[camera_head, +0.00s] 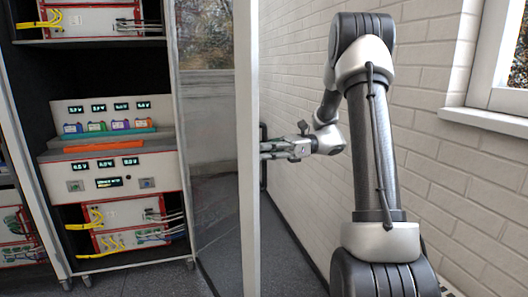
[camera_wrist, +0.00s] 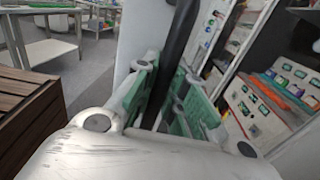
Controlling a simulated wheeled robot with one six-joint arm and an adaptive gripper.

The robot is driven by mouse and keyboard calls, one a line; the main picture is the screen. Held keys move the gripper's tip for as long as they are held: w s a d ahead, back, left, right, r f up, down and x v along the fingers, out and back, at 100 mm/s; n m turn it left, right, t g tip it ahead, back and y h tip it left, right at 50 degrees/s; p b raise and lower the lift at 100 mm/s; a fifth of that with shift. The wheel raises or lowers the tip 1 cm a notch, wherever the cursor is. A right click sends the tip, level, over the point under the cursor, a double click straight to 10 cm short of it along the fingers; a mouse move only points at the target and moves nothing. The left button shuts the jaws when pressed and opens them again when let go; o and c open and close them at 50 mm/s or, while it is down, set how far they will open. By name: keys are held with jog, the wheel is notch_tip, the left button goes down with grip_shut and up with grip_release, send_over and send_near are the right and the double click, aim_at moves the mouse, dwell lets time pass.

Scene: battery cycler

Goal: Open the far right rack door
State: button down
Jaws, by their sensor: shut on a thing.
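The rack door stands swung open, with its pale edge (camera_head: 247,120) facing the camera and its glass pane (camera_head: 207,150) to the left of that edge. A dark upright handle (camera_head: 263,174) is on the door's right side, partly hidden behind my gripper. My gripper (camera_head: 272,150) reaches in from the right and is shut on the handle. In the wrist view the dark handle bar (camera_wrist: 179,45) runs between the green-padded fingers of my gripper (camera_wrist: 168,92). The open rack (camera_head: 112,190) is left of the door.
The rack holds several units, small coloured batteries (camera_head: 97,126) and yellow cables (camera_head: 86,221). A white brick wall (camera_head: 430,130) with a window (camera_head: 505,65) is at right. In the wrist view, a slatted wooden thing (camera_wrist: 30,115) and metal tables (camera_wrist: 48,50) are at left, with grey floor between.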

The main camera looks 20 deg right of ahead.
jog(key=shift+d+f, duration=0.1)
jog(key=shift+d, duration=0.15)
jog(key=c, duration=1.5)
grip_release()
jog(key=shift+o, duration=0.2)
jog(key=shift+d, duration=0.1)
jog(key=d, duration=0.7)
jog(key=shift+s+d, duration=0.15)
jog(key=shift+s, duration=0.05)
